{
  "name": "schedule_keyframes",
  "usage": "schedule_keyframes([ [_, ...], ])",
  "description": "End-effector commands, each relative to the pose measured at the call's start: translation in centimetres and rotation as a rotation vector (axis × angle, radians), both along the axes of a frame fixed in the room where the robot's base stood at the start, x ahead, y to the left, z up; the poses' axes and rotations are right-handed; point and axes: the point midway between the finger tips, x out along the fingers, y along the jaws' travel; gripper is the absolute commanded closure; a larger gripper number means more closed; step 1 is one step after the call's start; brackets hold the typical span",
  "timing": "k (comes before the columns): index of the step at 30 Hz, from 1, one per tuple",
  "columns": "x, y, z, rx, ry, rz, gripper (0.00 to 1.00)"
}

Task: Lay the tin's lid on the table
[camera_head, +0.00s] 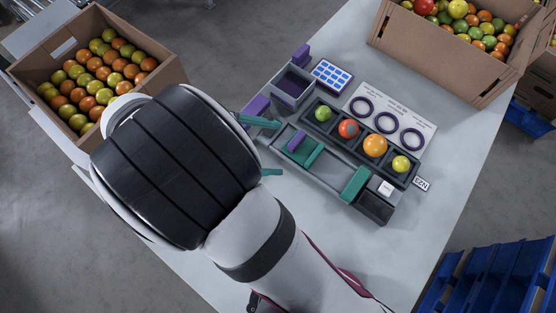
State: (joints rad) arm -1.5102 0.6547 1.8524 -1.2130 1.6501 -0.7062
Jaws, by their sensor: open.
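My gripper (276,148) is open, with its teal fingers apart at the left of the grey tray (330,183). My arm covers the rest of it, and nothing shows between the fingertips. A small dark grey box (292,88) with purple-grey walls stands beyond the upper finger, apart from it. I cannot tell whether it is the tin, or whether its sunken top is a lid. A purple piece (301,54) is at its far side. Another purple piece (257,107) shows beside the upper finger, partly hidden by my arm. No lid can be made out for certain.
The grey tray holds a purple block (297,141) and teal pieces (354,184). Behind it, a dark rack (336,143) holds several tomatoes. Cardboard crates of fruit stand at left (160,77) and upper right (440,53). The table (440,215) is clear at right.

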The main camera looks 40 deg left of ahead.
Motion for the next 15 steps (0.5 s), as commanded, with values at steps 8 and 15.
schedule_keyframes([
  [8,0.7,-21.9,7.4,0.715,-0.092,-1.611,0.0],
  [15,-3.3,-24.5,8.0,1.126,-0.324,-2.405,0.0],
])
